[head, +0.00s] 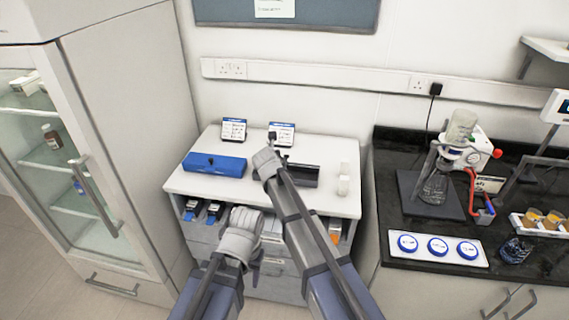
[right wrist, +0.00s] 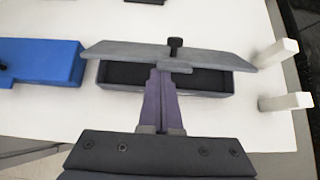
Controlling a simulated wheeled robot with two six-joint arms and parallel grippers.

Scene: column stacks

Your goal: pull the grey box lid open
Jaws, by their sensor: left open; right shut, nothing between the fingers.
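The grey box (right wrist: 215,88) stands on the white bench top, and its dark inside shows in the right wrist view. Its grey lid (right wrist: 125,50), with a black knob (right wrist: 175,46), is raised and tilted above the box. In the head view the box (head: 304,175) is partly hidden behind my right arm. My right gripper (right wrist: 163,76) is shut and empty, its fingertips at the lid's front lip; I cannot tell whether they touch it. My left gripper (head: 254,258) is open, low in front of the drawer cabinet, away from the box.
A blue box (head: 215,165) sits left of the grey box. Two white posts (head: 343,186) stand to its right. Two labelled cards (head: 233,130) stand behind. A glass-door cabinet (head: 115,150) is at left, and a black counter (head: 390,155) with lab gear is at right.

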